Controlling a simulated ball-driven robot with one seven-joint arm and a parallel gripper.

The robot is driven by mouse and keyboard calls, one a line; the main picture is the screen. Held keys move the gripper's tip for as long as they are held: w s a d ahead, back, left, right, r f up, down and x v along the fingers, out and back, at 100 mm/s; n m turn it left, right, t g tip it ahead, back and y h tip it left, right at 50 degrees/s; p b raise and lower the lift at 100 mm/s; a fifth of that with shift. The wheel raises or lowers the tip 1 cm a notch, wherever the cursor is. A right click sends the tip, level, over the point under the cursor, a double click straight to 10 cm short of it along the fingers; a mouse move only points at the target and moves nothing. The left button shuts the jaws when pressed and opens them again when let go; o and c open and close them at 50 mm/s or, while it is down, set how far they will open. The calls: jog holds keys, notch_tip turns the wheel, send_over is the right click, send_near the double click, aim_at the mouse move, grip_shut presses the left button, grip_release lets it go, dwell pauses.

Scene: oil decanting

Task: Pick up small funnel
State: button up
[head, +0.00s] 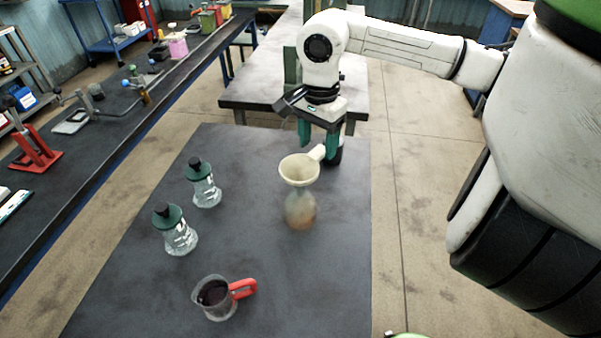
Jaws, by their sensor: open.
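The small funnel (298,172) is cream-coloured, with its wide mouth up and a short tab pointing back right toward my gripper. It appears to sit in the top of a clear bottle (300,212) with some brownish content low down; the bottle's neck is hidden behind the funnel. My gripper (318,142) has teal fingers pointing down, spread apart and empty. It is just behind and slightly right of the funnel, near the tab. I cannot tell whether a finger touches the tab.
Two clear bottles with dark green caps (204,184) (175,232) stand at left on the dark table (270,290). A jug with a red handle (215,297) and dark liquid stands at the front. The table's right side is clear.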

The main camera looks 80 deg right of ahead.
aim_at(317, 152)
jog(key=shift+f+p, duration=0.5)
jog(key=shift+f, duration=1.4)
jog(key=shift+c, duration=0.2)
jog(key=c, duration=1)
jog(key=shift+r, duration=0.15)
